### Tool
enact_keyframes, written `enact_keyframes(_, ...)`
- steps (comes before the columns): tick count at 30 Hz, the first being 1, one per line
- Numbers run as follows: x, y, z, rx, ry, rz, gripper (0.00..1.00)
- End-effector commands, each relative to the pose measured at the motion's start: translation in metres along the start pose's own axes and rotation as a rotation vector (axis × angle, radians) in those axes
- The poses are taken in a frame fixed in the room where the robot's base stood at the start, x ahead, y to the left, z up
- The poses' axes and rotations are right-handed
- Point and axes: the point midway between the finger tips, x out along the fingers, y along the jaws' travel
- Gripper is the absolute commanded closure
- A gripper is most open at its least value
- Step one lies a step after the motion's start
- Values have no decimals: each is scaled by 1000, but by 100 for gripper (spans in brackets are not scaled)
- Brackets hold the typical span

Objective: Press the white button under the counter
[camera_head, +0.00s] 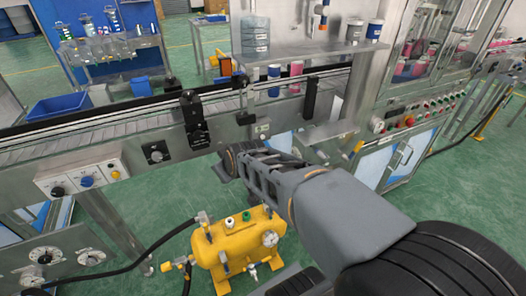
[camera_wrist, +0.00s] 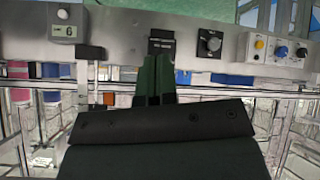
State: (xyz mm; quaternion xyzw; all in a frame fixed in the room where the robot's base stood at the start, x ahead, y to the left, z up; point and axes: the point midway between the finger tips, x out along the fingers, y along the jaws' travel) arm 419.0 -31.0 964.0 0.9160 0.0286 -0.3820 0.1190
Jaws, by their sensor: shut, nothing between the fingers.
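A small counter (camera_wrist: 68,32) with a lit digit display is on the metal conveyor side at the left of the wrist view, which looks upside down. A small round white button (camera_wrist: 62,14) sits just above the counter in that picture. In the head view the counter (camera_head: 262,128) is on the conveyor side, just above my arm; the button is too small to make out there. My gripper (camera_wrist: 159,62) is shut and empty, its fingertips to the right of the counter and button in the wrist view. No contact with the button shows.
A yellow tank (camera_head: 240,243) with hoses stands on the floor below my arm.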

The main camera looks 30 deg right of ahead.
Motion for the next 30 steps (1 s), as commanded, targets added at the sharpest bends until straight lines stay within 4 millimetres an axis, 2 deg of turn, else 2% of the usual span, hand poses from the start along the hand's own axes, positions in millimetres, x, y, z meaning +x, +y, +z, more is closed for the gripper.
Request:
enact_keyframes(1,46,10,17,-44,77,61,100)
enact_keyframes(3,78,34,14,-123,193,174,100)
enact_keyframes(6,114,72,16,-236,318,375,100)
enact_keyframes(10,144,119,31,-374,398,666,100)
enact_keyframes(15,162,167,59,-515,391,1016,100)
enact_keyframes(18,164,184,75,-573,358,1177,100)
enact_keyframes(24,163,202,94,-639,293,1367,100)
enact_keyframes(30,161,206,98,-657,271,1417,100)
